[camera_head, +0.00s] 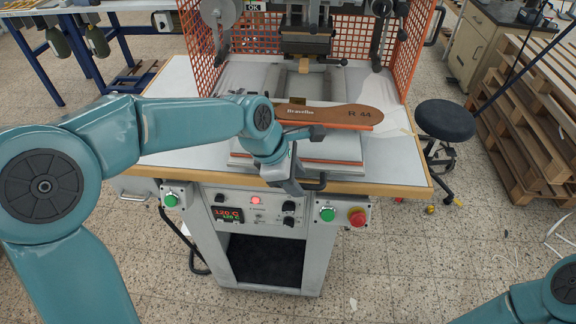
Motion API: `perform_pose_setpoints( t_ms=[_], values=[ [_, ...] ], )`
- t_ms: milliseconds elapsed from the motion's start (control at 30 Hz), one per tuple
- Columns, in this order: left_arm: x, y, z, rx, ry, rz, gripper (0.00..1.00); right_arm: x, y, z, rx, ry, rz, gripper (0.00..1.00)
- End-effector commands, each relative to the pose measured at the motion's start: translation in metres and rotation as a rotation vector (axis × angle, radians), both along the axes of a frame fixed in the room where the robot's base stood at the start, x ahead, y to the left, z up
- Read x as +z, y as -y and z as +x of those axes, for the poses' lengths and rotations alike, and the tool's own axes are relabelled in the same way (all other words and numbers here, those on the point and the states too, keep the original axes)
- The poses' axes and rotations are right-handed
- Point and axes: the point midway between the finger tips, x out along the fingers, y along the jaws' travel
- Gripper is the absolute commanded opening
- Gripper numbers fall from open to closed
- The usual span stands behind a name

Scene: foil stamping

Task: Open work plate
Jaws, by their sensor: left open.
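The work plate (340,150) is a light slab at the front of the stamping machine, pulled towards the table's front edge or resting there; I cannot tell which. A black handle (317,184) sits at the plate's front edge. My left gripper (291,184) is open, pointing down at the plate's front edge, just left of the handle. Whether a finger touches the handle is hidden. My right gripper is out of view; only a teal part of my right arm shows at the bottom right.
The stamping head (305,45) hangs behind the plate between orange mesh guards (205,50). Below the table edge are green buttons (327,214) and a red emergency stop (357,217). A black stool (445,120) and wooden pallets (535,125) stand at the right.

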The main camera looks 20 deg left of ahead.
Motion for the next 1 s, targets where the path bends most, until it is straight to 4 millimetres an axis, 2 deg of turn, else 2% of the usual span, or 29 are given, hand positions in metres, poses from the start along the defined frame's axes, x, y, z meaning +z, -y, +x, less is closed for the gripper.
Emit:
perform_pose_setpoints(
  t_ms=[167, 400, 600, 800, 1000],
  values=[
    [0.029, -0.010, -0.007, 0.002, 0.007, -0.001, 0.42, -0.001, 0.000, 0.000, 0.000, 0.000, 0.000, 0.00],
    [0.089, -0.031, -0.024, 0.002, 0.008, -0.001, 0.42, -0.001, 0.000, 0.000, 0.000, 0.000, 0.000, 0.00],
    [0.126, -0.044, -0.036, 0.001, 0.004, -0.001, 0.42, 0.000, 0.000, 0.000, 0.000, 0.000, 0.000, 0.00],
    [0.144, -0.050, -0.041, 0.001, 0.002, -0.001, 0.42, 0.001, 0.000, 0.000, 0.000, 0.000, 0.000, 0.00],
    [0.145, -0.051, -0.042, 0.000, 0.001, -0.001, 0.42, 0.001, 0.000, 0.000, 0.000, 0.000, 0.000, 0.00]
  ],
)
